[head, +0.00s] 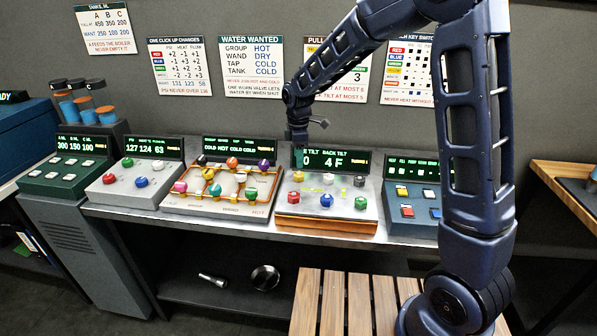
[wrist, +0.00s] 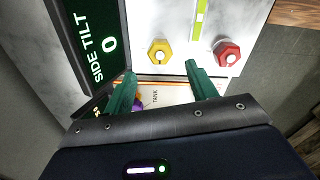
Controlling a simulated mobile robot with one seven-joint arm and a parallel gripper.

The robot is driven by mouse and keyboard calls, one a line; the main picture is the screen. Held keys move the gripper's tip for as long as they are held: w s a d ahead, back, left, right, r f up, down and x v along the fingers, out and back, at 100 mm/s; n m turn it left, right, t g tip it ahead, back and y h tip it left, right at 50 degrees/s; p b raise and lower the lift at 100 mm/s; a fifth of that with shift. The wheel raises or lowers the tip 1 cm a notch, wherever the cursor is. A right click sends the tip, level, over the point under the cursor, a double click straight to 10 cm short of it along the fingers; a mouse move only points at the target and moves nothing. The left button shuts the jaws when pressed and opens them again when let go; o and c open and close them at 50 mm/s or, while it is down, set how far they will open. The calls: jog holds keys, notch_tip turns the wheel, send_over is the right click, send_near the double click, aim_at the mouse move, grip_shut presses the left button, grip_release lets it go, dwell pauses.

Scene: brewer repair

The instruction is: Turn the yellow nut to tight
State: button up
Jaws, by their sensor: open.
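The yellow nut (wrist: 160,52) is a hexagonal knob with a pale centre on the white tilt panel. In the wrist view it lies just beyond my fingertips, roughly between them in the picture. In the head view the yellow nut (head: 298,176) is small, at the upper left of the panel below the tilt display. My gripper (wrist: 160,76) is open with green fingers spread and nothing between them. In the head view my gripper (head: 299,135) hangs above the left part of that display. No contact with the nut shows.
A red nut (wrist: 227,53) is right of the yellow one. The tilt display (wrist: 93,40) stands close at the left, reading side tilt 0. A brewer panel (head: 225,190) with coloured knobs is to the left in the head view. A wooden slatted bench (head: 345,300) stands in front.

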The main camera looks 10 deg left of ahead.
aim_at(298, 173)
notch_tip(298, 173, down, 7)
jog(key=shift+r, duration=0.2)
dwell(0.3)
jog(key=c, duration=1)
